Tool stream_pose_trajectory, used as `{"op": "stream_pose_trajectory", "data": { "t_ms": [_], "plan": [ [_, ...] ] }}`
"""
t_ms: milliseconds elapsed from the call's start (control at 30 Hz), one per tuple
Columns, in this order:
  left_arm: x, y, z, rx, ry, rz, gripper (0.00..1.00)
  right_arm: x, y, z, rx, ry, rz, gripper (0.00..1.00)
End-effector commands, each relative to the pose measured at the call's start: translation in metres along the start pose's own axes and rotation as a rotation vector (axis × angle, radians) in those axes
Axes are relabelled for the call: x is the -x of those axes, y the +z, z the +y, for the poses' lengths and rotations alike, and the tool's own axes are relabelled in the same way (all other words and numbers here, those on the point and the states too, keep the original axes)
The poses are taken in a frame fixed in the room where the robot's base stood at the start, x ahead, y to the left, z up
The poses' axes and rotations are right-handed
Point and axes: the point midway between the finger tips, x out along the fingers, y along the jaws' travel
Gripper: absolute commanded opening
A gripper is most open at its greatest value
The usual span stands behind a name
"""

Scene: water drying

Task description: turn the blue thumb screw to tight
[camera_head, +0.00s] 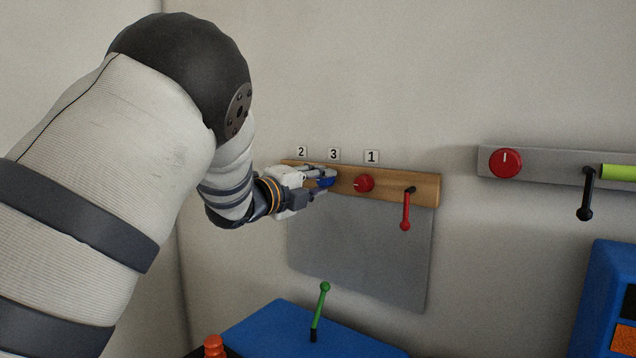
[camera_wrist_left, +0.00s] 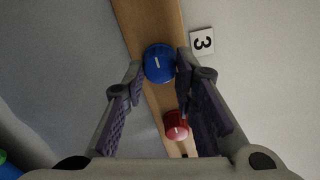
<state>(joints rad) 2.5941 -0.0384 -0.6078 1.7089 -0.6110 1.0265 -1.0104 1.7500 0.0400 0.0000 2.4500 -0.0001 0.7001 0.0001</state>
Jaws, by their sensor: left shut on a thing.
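The blue thumb screw (camera_wrist_left: 158,63) is a round blue knob with a short white line on its face, mounted on a wooden rail (camera_wrist_left: 150,18). My left gripper (camera_wrist_left: 160,72) is shut on it, with one finger on each side in the left wrist view. In the head view, my left gripper (camera_head: 318,182) reaches the rail from the left and partly covers the blue thumb screw (camera_head: 327,182). My right gripper is not in view.
A red knob (camera_head: 364,183) and a red lever (camera_head: 406,208) are to the right on the wooden rail. Labels 2, 3 and 1 are above it. A grey rail (camera_head: 540,171) carries another red knob (camera_head: 505,163) and a black lever (camera_head: 587,195). A green lever (camera_head: 320,308) stands below.

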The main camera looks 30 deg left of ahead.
Motion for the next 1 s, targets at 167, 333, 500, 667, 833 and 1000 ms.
{"op": "stream_pose_trajectory", "data": {
  "t_ms": [167, 333, 500, 667, 833, 1000],
  "plan": [
    [0.0001, 0.0004, -0.0014, -0.021, -0.003, -0.001, 0.0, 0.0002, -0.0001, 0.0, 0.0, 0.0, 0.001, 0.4],
    [0.0001, 0.0005, -0.0014, -0.024, -0.003, -0.001, 0.0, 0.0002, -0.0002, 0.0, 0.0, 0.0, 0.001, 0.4],
    [0.0001, 0.0005, -0.0014, -0.024, -0.003, -0.001, 0.0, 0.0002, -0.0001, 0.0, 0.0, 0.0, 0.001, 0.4],
    [0.0001, 0.0005, -0.0012, -0.023, -0.002, -0.001, 0.46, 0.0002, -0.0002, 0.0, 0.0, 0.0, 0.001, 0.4],
    [0.0001, 0.0004, -0.0006, -0.023, -0.001, -0.001, 0.46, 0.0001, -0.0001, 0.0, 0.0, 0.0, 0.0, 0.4],
    [0.0067, 0.0005, 0.0, -0.022, 0.001, -0.001, 0.46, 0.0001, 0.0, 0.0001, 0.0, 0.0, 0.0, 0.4]
  ]
}}
